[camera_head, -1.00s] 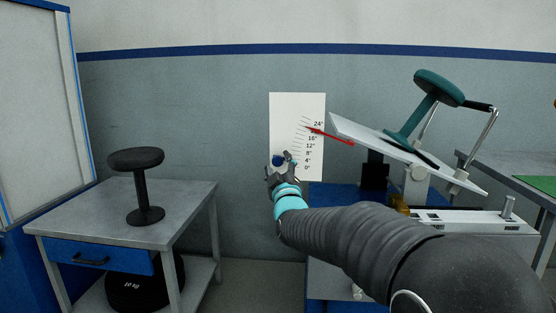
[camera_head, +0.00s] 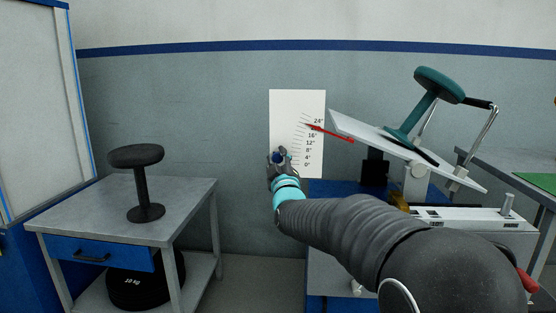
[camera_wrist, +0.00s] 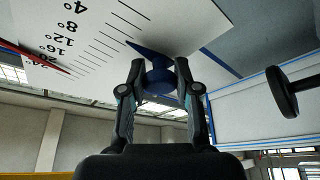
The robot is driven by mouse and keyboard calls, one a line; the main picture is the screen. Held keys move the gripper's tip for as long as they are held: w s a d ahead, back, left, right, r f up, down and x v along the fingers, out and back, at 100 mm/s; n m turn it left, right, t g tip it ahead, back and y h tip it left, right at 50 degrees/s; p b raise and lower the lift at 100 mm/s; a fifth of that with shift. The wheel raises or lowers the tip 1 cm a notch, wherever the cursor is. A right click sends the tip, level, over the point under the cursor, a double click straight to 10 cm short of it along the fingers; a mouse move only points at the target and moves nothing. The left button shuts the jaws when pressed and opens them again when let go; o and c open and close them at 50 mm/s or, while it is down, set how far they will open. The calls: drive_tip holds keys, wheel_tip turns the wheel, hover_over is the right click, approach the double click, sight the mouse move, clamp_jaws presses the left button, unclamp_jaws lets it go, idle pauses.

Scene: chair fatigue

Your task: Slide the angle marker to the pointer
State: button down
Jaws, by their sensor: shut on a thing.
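The angle marker is a blue knob (camera_wrist: 160,77) with a flat blue pointed plate (camera_wrist: 150,54) lying against the white scale board (camera_wrist: 150,20). My gripper (camera_wrist: 157,68) has its two fingers closed on either side of the knob. In the head view my gripper (camera_head: 280,158) is at the lower left part of the scale board (camera_head: 284,112), and the blue marker (camera_head: 280,154) is partly hidden by the fingers. The red pointer (camera_head: 332,133) crosses the scale near the covered label between 16° and 24°, higher than the marker. It also shows in the wrist view (camera_wrist: 36,59).
A tilted white plate (camera_head: 375,137) carrying a teal stool (camera_head: 422,105) stands right of the board. A grey table (camera_head: 180,205) with a black stool (camera_head: 142,184) is at the left. The board's surface above my gripper looks clear.

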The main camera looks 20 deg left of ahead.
sight(285, 111)
drive_tip(key=r+m, duration=0.1)
drive_tip(key=r, duration=0.2)
drive_tip(key=d+r+m+t+h, duration=0.1)
drive_tip(key=r+m, duration=0.1)
drive_tip(key=r, duration=0.2)
drive_tip(key=d+r+m, duration=0.1)
drive_tip(key=r, duration=0.3)
drive_tip(key=shift+w+d+m+h+p, duration=0.15)
drive_tip(key=shift+w+m+h+p, duration=0.15)
drive_tip(key=shift+h, duration=0.1)
drive_tip(key=c, duration=0.8)
unclamp_jaws()
drive_tip(key=shift+s, duration=0.1)
drive_tip(key=v, duration=1.1)
drive_tip(key=shift+s+d+f, duration=0.1)
drive_tip(key=shift+s+f, duration=0.2)
drive_tip(key=shift+f, duration=0.05)
